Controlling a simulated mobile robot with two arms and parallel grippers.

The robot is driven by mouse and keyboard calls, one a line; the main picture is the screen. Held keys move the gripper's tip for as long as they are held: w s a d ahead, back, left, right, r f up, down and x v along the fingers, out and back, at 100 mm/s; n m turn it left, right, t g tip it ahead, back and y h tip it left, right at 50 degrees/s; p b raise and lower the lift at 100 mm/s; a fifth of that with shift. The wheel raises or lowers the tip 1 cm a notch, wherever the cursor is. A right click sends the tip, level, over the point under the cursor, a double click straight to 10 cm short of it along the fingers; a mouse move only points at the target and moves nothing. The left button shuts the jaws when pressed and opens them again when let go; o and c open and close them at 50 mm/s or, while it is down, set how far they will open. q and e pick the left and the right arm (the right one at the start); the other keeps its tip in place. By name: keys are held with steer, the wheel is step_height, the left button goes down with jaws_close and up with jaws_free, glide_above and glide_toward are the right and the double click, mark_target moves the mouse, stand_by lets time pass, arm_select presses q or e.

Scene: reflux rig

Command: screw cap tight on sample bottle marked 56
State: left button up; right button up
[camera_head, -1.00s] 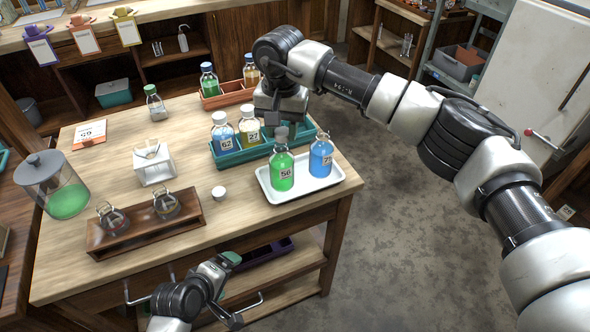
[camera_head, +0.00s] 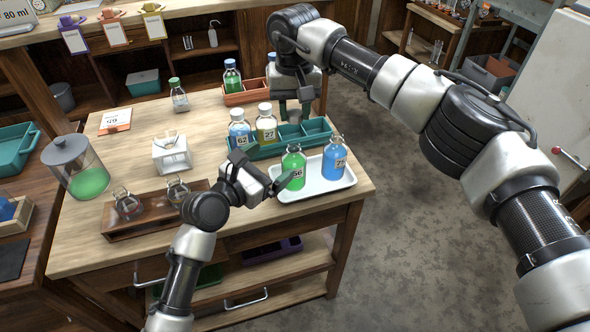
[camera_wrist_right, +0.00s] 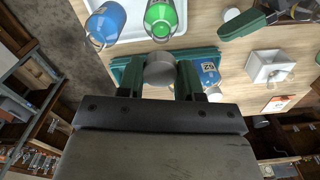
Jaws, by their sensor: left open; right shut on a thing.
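The sample bottle marked 56 (camera_head: 293,172), with green liquid, stands upright on the white tray (camera_head: 312,190); its glass neck shows no cap. It also shows in the right wrist view (camera_wrist_right: 160,16).
Blue bottle 73 (camera_head: 334,160) stands close beside bottle 56 on the tray. Behind is a teal rack (camera_head: 318,131) with capped bottles 62 (camera_head: 239,130) and 27 (camera_head: 267,128). A wooden flask holder (camera_head: 150,218) and white stand (camera_head: 171,153) are at left.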

steer(key=shift+w+a+r, duration=0.1)
steer(key=shift+a, duration=0.05)
arm_select(q)
steer(key=shift+w+d+r+n+t+h, duration=0.15)
steer(key=shift+w+r+n, duration=0.1)
steer(key=shift+r+n, duration=0.3)
steer(key=shift+w+d+r+n+t+h, duration=0.15)
steer(key=shift+w+r+n, duration=0.1)
steer(key=shift+r+n, duration=0.3)
steer(key=shift+a, duration=0.1)
glide_toward(286, 167)
steer(key=x, duration=0.5)
steer(key=shift+w+f, duration=0.1)
steer(key=shift+f, duration=0.2)
steer(key=x, duration=0.7)
steer(key=shift+w+d+r, duration=0.2)
steer(key=shift+w+r, duration=0.05)
